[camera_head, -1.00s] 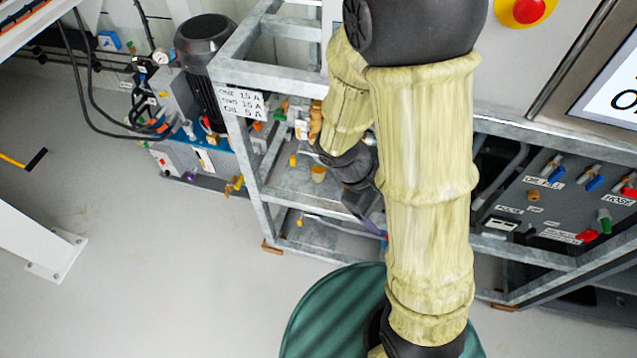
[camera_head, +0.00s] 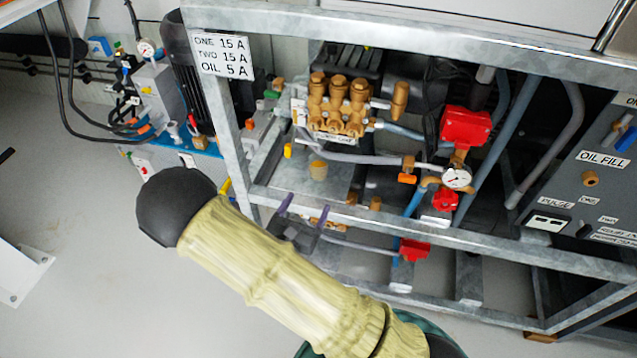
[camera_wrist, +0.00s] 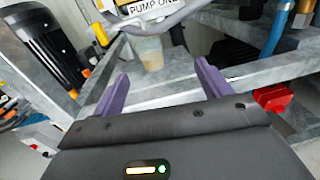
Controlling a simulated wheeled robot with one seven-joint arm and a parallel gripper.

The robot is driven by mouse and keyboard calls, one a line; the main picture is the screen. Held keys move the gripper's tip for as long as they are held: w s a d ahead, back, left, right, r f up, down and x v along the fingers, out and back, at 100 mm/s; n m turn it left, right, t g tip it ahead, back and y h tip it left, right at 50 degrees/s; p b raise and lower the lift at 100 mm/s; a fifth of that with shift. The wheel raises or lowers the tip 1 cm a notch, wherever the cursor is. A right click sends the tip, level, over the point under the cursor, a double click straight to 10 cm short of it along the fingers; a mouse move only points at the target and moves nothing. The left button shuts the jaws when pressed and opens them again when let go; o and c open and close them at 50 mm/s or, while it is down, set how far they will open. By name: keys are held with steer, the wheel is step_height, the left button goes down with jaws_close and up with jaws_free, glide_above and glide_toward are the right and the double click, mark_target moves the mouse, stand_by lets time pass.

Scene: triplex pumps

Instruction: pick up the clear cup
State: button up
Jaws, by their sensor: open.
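The cup (camera_wrist: 152,57) shows in the wrist view as a small, see-through, tan-tinted cup. It stands upright on the grey metal shelf under the "PUMP ONE" label. In the head view the cup (camera_head: 318,170) looks tan, below the brass pump head. My gripper (camera_wrist: 162,74) is open, its two purple fingers spread and nothing between them. The cup is beyond the fingertips and apart from them, lying between them in the picture. In the head view my gripper (camera_head: 300,207) is at the frame's front rail, below the cup in the picture.
A galvanized frame rail (camera_head: 400,222) crosses in front of the shelf. The brass pump head (camera_head: 340,105) and a grey hose (camera_head: 350,157) are above and behind the cup. A red valve (camera_head: 413,249) lies low at right.

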mark_target(316, 171)
steer(key=shift+a+f+n+t+y, duration=0.4)
steer(key=shift+a+f+n+y, duration=0.35)
steer(key=shift+a, duration=0.3)
steer(key=b+x, duration=0.3)
steer(key=x, duration=0.9)
steer(key=shift+w+d+f, duration=0.1)
steer(key=b+x, duration=0.1)
steer(key=x, duration=0.2)
steer(key=b+x, duration=0.1)
steer(key=x, duration=0.1)
steer(key=shift+d+f+b, duration=0.1)
steer(key=shift+d+b, duration=0.25)
